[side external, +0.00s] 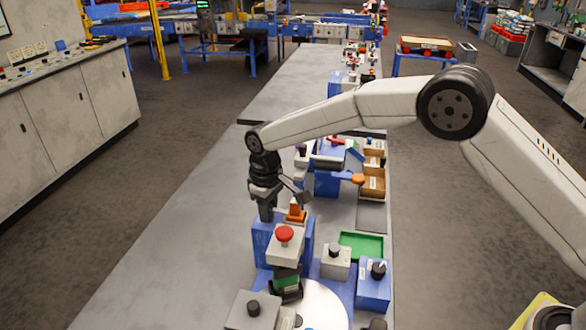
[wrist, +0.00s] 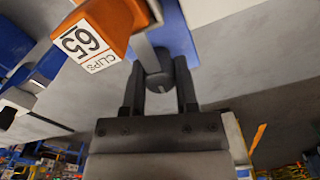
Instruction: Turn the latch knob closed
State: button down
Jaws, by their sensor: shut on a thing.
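In the wrist view a dark grey round latch knob (wrist: 159,84) with a light slot line sits between the two dark fingers of my gripper (wrist: 160,80). The fingers are shut on it. A blue panel (wrist: 176,35) lies behind the knob, with a pale bar running up from it. In the side view my gripper (side external: 276,205) points down at the blue box (side external: 262,236) on the bench. The knob cannot be made out there, and I cannot tell which way it is turned.
An orange part (wrist: 108,22) with a white "CLIPS 65" label is close beside the fingers in the wrist view. An orange cone (side external: 296,212) and a red button box (side external: 285,240) stand close to my gripper. The bench (side external: 175,245) left of them is clear.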

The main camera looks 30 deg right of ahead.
jog(key=shift+w+r+n, duration=0.1)
jog(key=shift+r+n, duration=0.05)
jog(key=shift+n, duration=0.55)
jog(key=c, duration=0.7)
grip_release()
jog(key=shift+o, duration=0.2)
jog(key=shift+r, duration=3.9)
